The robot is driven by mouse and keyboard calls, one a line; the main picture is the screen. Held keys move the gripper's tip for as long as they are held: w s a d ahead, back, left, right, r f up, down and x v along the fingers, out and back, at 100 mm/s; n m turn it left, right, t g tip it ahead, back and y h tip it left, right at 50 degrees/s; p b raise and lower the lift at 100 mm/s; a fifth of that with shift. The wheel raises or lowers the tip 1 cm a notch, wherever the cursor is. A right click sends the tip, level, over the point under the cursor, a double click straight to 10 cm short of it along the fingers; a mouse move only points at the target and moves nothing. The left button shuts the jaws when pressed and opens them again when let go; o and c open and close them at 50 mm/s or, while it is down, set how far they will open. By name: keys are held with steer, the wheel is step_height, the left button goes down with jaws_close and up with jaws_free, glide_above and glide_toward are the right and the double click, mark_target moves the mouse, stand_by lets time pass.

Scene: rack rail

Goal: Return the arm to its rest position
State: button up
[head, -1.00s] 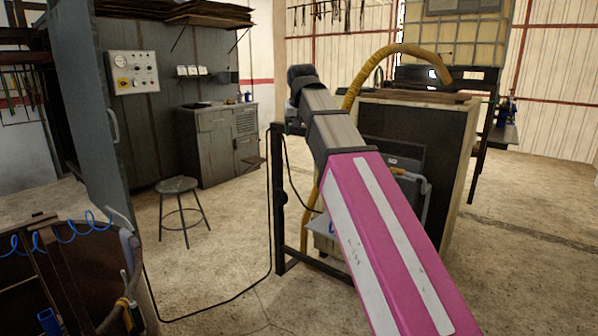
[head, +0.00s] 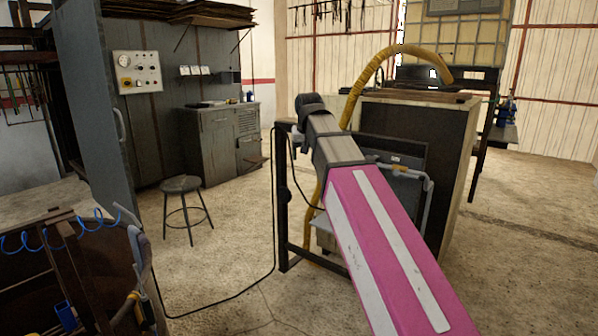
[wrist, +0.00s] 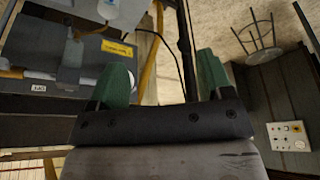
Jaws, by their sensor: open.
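My arm (head: 395,245), pink with white stripes and a grey forearm, reaches from the lower right toward the middle of the head view. My gripper is hidden behind the arm's dark end there. In the wrist view my gripper (wrist: 163,85) shows two green fingers spread apart, with nothing between them. Beyond it, in that view, are the dark machine frame and a grey unit with a yellow label (wrist: 117,48).
A tall cabinet (head: 415,160) with a yellow hose (head: 370,75) stands beside and behind the arm. A dark upright frame (head: 282,200) is close to the arm's end. A round stool (head: 181,185) stands left on open floor. A workbench (head: 50,205) is at lower left.

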steer(key=s+d+f+g, duration=0.1)
steer(key=s+d+f, duration=0.4)
steer(key=f, duration=1)
steer(key=s+d+f+g, duration=0.1)
steer(key=s+d+f, duration=0.4)
steer(key=f, duration=1)
steer(key=s+d+f+g, duration=0.2)
steer(key=s+d+f, duration=0.3)
steer(key=f, duration=1)
steer(key=shift+s+d+f+m, duration=0.3)
steer(key=shift+s+d+m, duration=0.1)
steer(key=shift+d, duration=0.3)
